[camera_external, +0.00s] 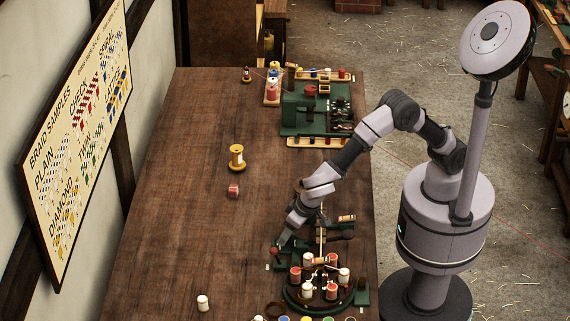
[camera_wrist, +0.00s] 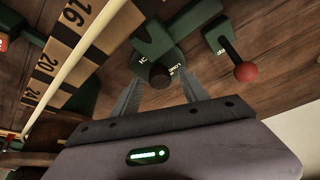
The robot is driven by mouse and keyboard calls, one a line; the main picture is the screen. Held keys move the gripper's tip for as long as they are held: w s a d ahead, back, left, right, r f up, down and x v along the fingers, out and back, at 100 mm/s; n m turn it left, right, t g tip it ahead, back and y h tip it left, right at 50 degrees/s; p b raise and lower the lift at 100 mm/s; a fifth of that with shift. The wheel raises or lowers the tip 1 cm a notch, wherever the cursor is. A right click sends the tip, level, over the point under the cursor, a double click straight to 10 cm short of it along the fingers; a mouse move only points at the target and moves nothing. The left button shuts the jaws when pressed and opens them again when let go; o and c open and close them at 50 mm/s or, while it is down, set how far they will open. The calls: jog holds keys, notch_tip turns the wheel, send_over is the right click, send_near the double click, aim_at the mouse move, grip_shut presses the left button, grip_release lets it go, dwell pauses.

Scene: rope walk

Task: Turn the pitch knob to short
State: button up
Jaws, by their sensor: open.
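The pitch knob (camera_wrist: 160,76) is a dark round knob on a green bracket (camera_wrist: 165,35) in the wrist view. White lettering beside it seems to read "LONG" on its right; the lettering on its left is partly hidden. My gripper (camera_wrist: 160,88) is open, with one grey finger on each side of the knob. I cannot tell whether either finger touches it. In the external view my gripper (camera_external: 282,241) points down at the green braiding machine near the table's front; the knob cannot be made out there.
A lever with a red ball (camera_wrist: 245,72) stands right of the knob in the wrist view. A numbered wooden scale (camera_wrist: 58,62) and a pale rod lie to the left. Several bobbins (camera_external: 332,291) stand on the machine's round plate close by. The table's left middle (camera_external: 185,190) is clear.

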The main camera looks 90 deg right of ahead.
jog(key=p+v, duration=0.6)
jog(key=v, duration=1.1)
jog(key=shift+s+r, duration=0.1)
jog(key=shift+r, duration=0.05)
jog(key=s+d+r+y, duration=0.1)
jog(key=s+d+r, duration=0.5)
jog(key=d, duration=0.4)
jog(key=s+d+r+y, duration=0.2)
jog(key=s+d+r, duration=0.2)
jog(key=s+d, duration=0.4)
jog(key=s+d+f+t, duration=0.1)
jog(key=s+d, duration=0.1)
jog(key=s, duration=0.2)
jog(key=s+d+n, duration=0.1)
jog(key=s+d, duration=0.1)
jog(key=s, duration=0.3)
jog(key=shift+d+f+t+y, duration=0.3)
jog(key=shift+f+t+y, duration=0.1)
